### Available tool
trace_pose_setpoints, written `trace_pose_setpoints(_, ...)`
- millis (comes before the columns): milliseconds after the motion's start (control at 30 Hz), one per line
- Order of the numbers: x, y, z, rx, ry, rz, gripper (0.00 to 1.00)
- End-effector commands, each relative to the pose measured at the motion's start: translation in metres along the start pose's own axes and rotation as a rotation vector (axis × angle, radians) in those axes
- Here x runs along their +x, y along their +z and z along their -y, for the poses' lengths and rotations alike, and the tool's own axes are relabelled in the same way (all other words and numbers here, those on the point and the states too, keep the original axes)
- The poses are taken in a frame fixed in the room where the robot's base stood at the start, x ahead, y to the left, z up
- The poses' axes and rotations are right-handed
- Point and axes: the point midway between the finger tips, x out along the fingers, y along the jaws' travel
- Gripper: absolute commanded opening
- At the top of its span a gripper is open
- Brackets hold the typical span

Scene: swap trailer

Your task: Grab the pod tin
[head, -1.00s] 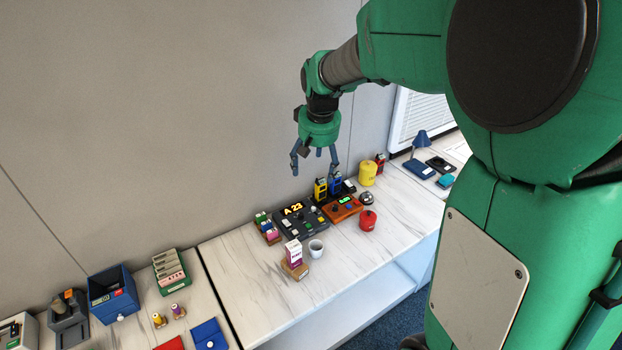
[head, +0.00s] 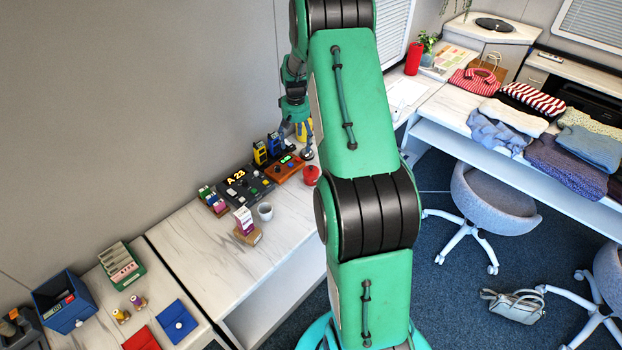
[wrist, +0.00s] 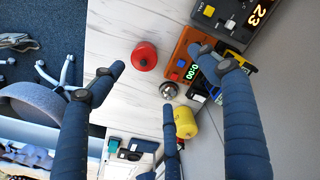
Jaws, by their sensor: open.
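A round red tin (head: 311,175) stands on the marble-look counter, partly behind my arm. It also shows in the wrist view (wrist: 144,57), between my fingers and left of the small bell. A yellow canister (head: 304,130) stands farther back, mostly hidden by my arm; it shows low in the wrist view (wrist: 186,122). No label tells me which is the pod tin. My gripper (wrist: 160,78) is open and empty, its blue fingers spread above the counter. In the head view the gripper is partly hidden behind my arm.
A silver bell (wrist: 169,90) stands close to the red tin. An orange control box (wrist: 183,58) and a dark box with a lit display (head: 240,184) stand along the wall side. A white cup (head: 265,211) is nearer. The counter left of the red tin in the wrist view is clear.

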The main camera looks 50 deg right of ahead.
Motion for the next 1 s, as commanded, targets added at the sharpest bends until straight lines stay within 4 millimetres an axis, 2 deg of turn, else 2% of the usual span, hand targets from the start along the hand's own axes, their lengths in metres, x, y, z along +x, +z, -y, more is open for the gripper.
trace_pose_setpoints(33,0.018,-0.002,-0.013,0.012,-0.002,0.013,0.75)
trace_pose_setpoints(100,0.037,-0.005,-0.027,0.025,-0.003,0.025,0.75)
trace_pose_setpoints(300,0.074,-0.008,-0.054,0.047,-0.007,0.045,0.75)
trace_pose_setpoints(433,0.084,-0.009,-0.060,0.052,-0.007,0.050,0.75)
trace_pose_setpoints(833,0.086,-0.009,-0.061,0.052,-0.008,0.051,0.75)
trace_pose_setpoints(1000,0.097,-0.008,-0.061,0.053,-0.008,0.051,0.75)
